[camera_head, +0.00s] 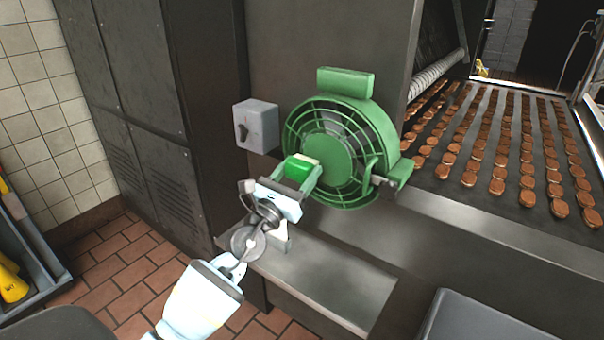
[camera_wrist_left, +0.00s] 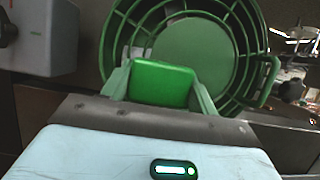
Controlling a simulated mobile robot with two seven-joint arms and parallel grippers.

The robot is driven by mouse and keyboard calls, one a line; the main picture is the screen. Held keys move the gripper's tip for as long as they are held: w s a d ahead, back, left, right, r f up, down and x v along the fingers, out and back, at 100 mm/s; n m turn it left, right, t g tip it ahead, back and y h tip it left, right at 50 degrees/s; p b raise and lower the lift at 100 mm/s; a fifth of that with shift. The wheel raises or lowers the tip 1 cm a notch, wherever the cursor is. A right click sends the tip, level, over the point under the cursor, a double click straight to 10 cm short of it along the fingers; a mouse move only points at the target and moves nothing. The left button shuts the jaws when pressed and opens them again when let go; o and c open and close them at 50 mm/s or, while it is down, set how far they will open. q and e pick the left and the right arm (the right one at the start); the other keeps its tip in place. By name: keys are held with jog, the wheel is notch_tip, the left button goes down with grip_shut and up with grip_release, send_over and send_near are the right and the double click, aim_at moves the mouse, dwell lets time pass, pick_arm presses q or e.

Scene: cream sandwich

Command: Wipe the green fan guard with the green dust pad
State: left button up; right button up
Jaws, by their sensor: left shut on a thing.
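The green fan guard (camera_head: 322,125) is a round green cage on the dark machine wall, with a solid disc at its centre. My left gripper (camera_head: 299,175) is shut on the green dust pad (camera_head: 297,168), a small bright green block with a pale edge. The pad is in front of the guard's lower left part. In the left wrist view the pad (camera_wrist_left: 161,84) sits between the fingers, with the guard (camera_wrist_left: 118,45) behind it. I cannot tell whether the pad touches the guard. My right gripper is not in view.
A grey switch box (camera_head: 256,126) is on the wall left of the guard. A metal ledge (camera_head: 325,283) lies below. A conveyor (camera_head: 480,205) with rows of brown biscuits is at the right. A grey box (camera_head: 480,318) stands at the bottom right.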

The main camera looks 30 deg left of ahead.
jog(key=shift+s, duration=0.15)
pick_arm(q)
jog(key=shift+s+r, duration=0.1)
jog(key=shift+s, duration=0.5)
jog(key=shift+s+a+p, duration=0.2)
jog(key=shift+s+p, duration=0.3)
jog(key=shift+s, duration=0.6)
jog(key=shift+s+a, duration=0.2)
jog(key=shift+s, duration=1.1)
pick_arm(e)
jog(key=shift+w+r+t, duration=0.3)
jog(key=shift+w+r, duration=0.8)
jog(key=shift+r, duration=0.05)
pick_arm(q)
jog(key=shift+s, duration=0.1)
jog(key=s, duration=0.2)
jog(key=shift+s+a+p, duration=0.2)
jog(key=shift+s+p, duration=0.2)
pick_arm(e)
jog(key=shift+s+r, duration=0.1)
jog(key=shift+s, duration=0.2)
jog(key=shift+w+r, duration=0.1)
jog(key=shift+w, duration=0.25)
